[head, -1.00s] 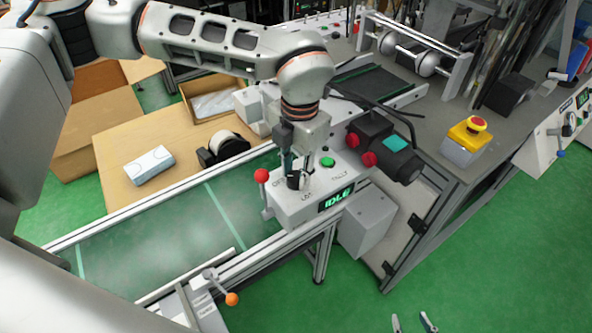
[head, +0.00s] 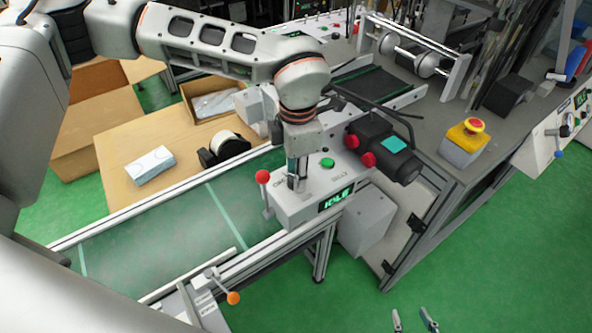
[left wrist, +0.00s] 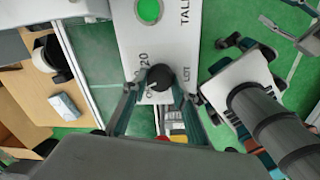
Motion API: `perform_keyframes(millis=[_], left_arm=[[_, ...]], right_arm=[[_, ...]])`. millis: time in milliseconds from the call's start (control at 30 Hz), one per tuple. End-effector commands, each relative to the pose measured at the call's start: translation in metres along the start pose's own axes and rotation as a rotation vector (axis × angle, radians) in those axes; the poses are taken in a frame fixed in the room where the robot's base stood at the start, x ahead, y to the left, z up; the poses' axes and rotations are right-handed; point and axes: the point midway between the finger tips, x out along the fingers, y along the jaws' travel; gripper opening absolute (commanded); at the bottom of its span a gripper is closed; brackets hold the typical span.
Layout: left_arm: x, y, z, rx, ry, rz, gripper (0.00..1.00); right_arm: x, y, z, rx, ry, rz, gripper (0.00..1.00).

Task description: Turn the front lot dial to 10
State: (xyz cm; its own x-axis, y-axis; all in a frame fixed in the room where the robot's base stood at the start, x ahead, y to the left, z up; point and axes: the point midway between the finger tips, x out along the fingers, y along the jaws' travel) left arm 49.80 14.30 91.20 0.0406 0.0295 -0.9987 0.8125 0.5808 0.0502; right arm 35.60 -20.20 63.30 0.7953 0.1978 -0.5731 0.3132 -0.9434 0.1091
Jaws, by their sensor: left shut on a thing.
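The lot dial is a black knob (left wrist: 160,77) on the pale control box (left wrist: 195,50), with "LOT" and "20" lettering beside it in the left wrist view. I cannot read its exact setting. My left gripper (head: 297,187) points down at the box, and its fingers (left wrist: 155,88) are shut on the dial from both sides. In the head view the fingers mostly hide the dial. The box (head: 285,207) has a green lit display (head: 336,199) that seems to read IDLE. My right gripper (head: 413,320) shows only its two fingertips, apart and empty, at the bottom edge.
A green button (head: 327,164) and a red-knobbed lever (head: 263,177) are close to the left gripper. A black motor with red knobs (head: 368,159) stands right of the box. The conveyor (head: 160,235) runs left. Green floor is clear in front.

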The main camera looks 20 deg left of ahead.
Motion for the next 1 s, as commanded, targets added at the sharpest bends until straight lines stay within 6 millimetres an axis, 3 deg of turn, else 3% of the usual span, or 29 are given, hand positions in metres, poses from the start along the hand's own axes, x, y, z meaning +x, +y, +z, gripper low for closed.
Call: perform_keyframes(millis=[500,1000], left_arm=[[-0.0008,0.0002,-0.0002,0.331,-0.018,0.001,0.06],[-0.0005,0.0002,-0.0003,0.390,-0.021,0.001,0.06]], right_arm=[[-0.0028,0.0014,-0.0069,-0.001,0.004,0.001,0.40],[-0.0033,0.0017,-0.0088,-0.001,0.007,0.002,0.40]])
